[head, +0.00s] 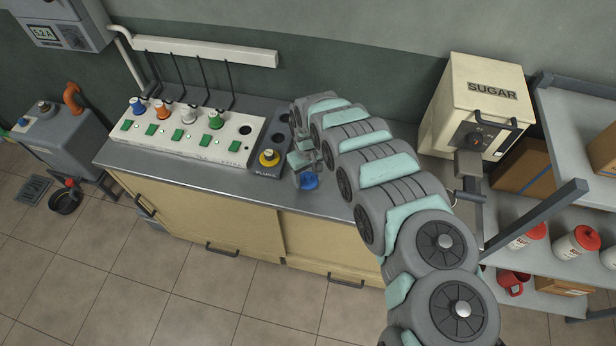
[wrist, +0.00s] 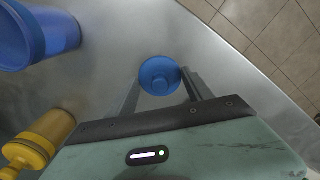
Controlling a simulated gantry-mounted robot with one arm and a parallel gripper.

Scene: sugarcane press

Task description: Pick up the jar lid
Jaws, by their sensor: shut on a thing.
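The jar lid (wrist: 160,76) is a round blue lid with a raised knob. In the wrist view it sits between the two dark fingers of my gripper (wrist: 161,82), which is shut on it. The grey metal counter lies below. In the head view the blue lid (head: 309,182) shows under my gripper (head: 304,172), near the counter's front edge. The arm hides part of the gripper there. I cannot tell whether the lid touches the counter.
A sugar dispenser (head: 478,105) is right.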

